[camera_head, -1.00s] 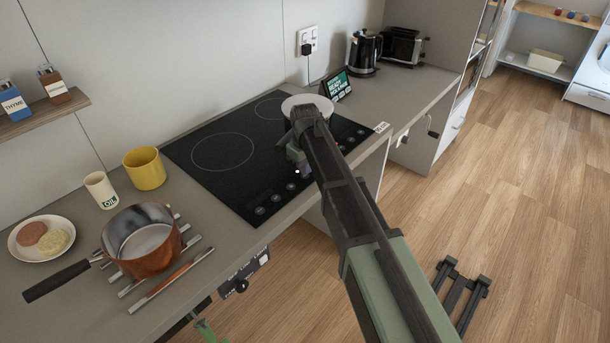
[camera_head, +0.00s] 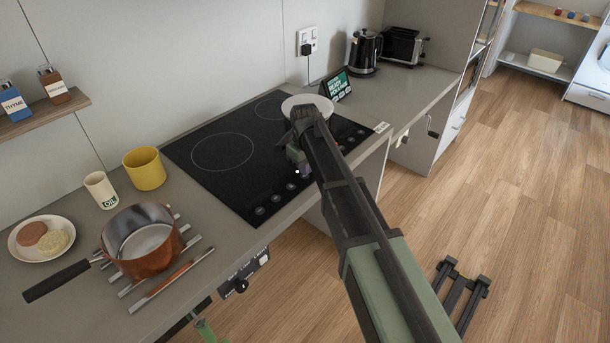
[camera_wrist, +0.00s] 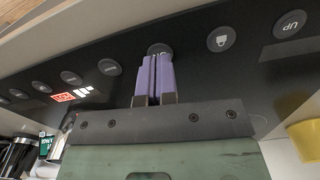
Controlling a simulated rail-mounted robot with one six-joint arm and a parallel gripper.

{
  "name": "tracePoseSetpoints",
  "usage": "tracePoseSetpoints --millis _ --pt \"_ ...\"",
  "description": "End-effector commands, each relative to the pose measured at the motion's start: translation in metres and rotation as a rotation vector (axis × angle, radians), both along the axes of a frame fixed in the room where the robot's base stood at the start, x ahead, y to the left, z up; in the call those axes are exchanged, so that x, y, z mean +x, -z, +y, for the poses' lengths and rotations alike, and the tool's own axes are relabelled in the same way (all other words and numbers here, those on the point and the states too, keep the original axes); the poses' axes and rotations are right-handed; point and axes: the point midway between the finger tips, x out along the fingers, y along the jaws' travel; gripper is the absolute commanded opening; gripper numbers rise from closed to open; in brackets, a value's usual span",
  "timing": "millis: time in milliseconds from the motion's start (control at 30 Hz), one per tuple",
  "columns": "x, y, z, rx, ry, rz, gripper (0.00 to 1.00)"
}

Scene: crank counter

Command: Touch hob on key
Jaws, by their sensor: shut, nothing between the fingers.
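The black hob (camera_head: 222,150) is set in the grey counter, with a row of round touch keys along its front edge. In the wrist view, my gripper (camera_wrist: 155,58) is shut and empty, its purple fingertips over the lower part of one round key (camera_wrist: 159,48). That key's symbol is mostly hidden, and I cannot tell whether the tips touch it. In the head view, my arm hides part of the key row.
A red-lit display (camera_wrist: 62,97) glows on the panel. A white plate (camera_head: 307,104) lies at the hob's far end, near a small screen (camera_head: 337,84). A copper pan (camera_head: 150,256) and a yellow mug (camera_head: 144,169) stand left of the hob.

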Motion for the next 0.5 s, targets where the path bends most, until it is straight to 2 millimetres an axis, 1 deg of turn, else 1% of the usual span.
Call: tracePoseSetpoints --millis 167,500 --pt "0.0 0.0004 0.0 0.0 0.0 0.0 0.0" --pt "0.0 0.0073 0.0 0.0 0.0 0.0 0.0"
